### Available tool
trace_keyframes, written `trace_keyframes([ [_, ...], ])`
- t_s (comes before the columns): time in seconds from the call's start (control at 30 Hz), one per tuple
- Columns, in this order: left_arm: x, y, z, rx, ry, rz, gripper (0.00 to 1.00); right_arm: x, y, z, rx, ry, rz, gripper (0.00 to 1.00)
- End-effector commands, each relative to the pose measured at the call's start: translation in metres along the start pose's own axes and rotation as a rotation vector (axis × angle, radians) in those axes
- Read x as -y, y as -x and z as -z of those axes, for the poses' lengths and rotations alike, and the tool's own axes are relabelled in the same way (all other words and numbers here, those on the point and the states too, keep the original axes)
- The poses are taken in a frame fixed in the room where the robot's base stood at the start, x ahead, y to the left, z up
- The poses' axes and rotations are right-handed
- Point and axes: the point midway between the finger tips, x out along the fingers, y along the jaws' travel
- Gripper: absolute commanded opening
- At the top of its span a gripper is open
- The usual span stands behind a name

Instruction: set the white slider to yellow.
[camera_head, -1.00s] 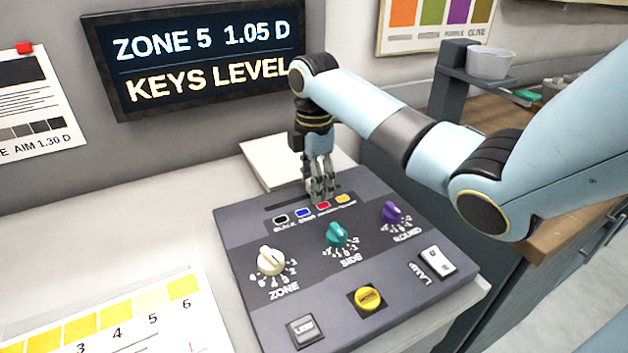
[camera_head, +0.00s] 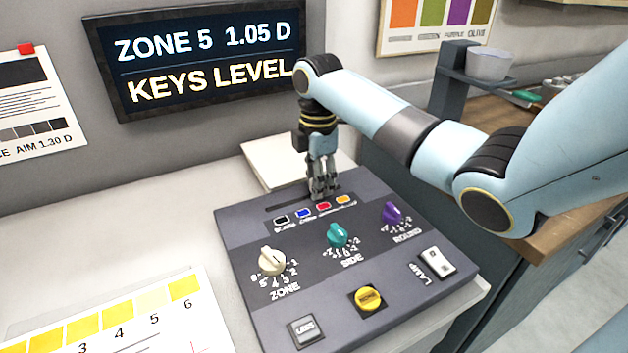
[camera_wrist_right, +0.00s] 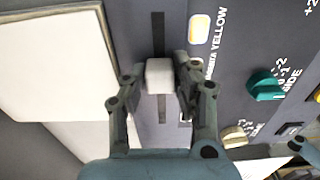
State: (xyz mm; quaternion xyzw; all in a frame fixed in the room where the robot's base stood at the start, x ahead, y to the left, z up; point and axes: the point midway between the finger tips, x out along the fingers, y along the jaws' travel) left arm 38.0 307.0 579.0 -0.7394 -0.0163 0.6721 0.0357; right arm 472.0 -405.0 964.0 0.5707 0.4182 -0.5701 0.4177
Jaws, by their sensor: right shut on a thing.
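The white slider (camera_wrist_right: 159,73) is a small white block on a dark straight slot (camera_wrist_right: 158,27) in the dark control panel (camera_head: 238,228). My right gripper (camera_wrist_right: 160,82) is shut on it, one finger on each side. The slider stands level with about the magenta patch, below the yellow patch (camera_wrist_right: 199,29) in the wrist view. In the head view my right gripper (camera_head: 322,194) points down at the slot behind the row of black, blue, red and yellow patches (camera_head: 343,199); the slider is hidden there by the fingers. My left gripper is not in view.
The panel also bears a white ZONE knob (camera_head: 271,260), teal SIDE knob (camera_head: 338,235), purple ROUND knob (camera_head: 391,213), LAMP switch (camera_head: 437,263), yellow button (camera_head: 368,299) and grey button (camera_head: 304,330). A screen (camera_head: 200,55) reads "ZONE 5 1.05 D, KEYS LEVEL". A pale block (camera_head: 275,165) lies behind the panel.

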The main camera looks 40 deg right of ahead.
Motion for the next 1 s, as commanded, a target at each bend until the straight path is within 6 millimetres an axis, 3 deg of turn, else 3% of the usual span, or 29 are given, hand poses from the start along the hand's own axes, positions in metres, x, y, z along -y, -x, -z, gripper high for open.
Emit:
trace_keyframes([
  [0.2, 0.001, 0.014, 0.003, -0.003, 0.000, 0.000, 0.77, 0.001, 0.003, -0.040, 0.008, -0.002, 0.002, 0.00],
  [0.5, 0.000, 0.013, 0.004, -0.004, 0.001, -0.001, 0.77, 0.000, 0.001, -0.044, 0.009, -0.002, -0.001, 0.00],
  [0.53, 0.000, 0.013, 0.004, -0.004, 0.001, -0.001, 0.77, 0.000, 0.001, -0.044, 0.009, -0.002, -0.001, 0.31],
  [0.67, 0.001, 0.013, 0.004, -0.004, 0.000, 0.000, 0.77, 0.000, 0.001, -0.043, 0.007, -0.002, -0.001, 0.48],
  [1.0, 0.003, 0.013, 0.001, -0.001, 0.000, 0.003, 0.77, -0.001, 0.005, -0.042, 0.004, -0.001, -0.002, 0.50],
])
